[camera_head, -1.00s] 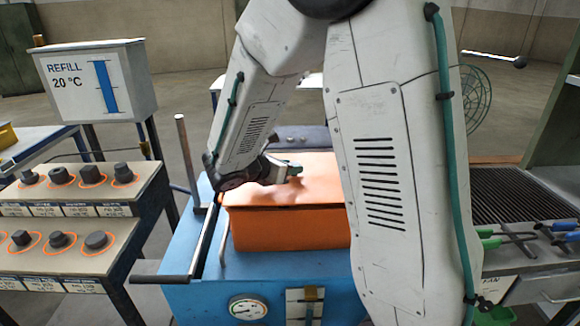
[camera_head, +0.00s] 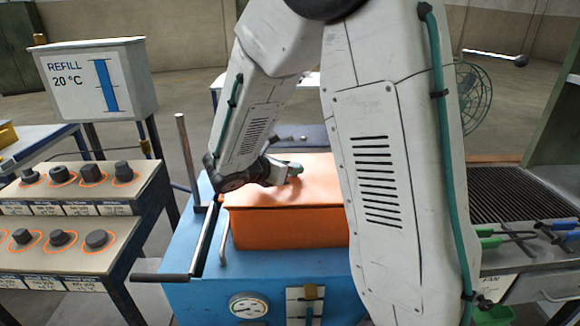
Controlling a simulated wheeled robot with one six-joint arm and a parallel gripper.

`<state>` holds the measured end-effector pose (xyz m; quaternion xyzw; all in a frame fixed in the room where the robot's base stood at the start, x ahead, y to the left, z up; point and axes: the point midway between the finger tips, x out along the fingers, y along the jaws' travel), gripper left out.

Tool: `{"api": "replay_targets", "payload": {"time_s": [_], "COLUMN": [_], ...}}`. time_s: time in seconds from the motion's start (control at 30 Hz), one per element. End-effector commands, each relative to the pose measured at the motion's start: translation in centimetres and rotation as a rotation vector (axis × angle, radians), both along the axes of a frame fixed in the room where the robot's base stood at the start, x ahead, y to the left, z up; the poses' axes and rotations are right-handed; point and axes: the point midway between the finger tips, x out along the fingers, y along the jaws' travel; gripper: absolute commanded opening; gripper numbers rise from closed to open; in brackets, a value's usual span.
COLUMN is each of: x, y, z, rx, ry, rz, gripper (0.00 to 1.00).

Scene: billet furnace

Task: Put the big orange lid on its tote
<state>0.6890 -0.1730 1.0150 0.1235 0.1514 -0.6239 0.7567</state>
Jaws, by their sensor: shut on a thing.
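The big orange lid (camera_head: 262,192) lies over the top of the orange tote (camera_head: 285,228), which stands on a blue cart (camera_head: 280,275). The lid looks nearly level along the tote's front edge; whether it is fully seated cannot be told. My gripper (camera_head: 290,171) is at the top of the lid, shut on it; the exact grip point is small and partly hidden by the wrist. My arm hides the right part of the lid and tote.
A stepped rack with dark knobs (camera_head: 97,239) stands at the left, below a "REFILL 20 °C" sign box (camera_head: 97,80). An upright metal post (camera_head: 187,155) and a handle bar stand by the cart's left side. A bench with green- and blue-handled tools (camera_head: 490,242) is at the right.

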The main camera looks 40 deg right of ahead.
Motion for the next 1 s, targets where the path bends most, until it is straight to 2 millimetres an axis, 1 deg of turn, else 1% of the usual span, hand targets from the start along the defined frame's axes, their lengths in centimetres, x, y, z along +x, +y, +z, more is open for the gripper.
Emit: {"api": "replay_targets", "payload": {"time_s": [0.63, 0.93, 0.97, 1.0], "x": [0.0, 0.0, 0.0, 0.0], "y": [0.01, 0.01, 0.01, 0.01], "z": [-0.75, -0.81, -0.81, -0.81], "rx": [0.0, 0.0, 0.0, 0.0], "ry": [-0.001, -0.001, -0.001, -0.001], "rz": [0.0, 0.0, 0.0, 0.0], "gripper": [0.04, 0.04, 0.36, 0.47]}}
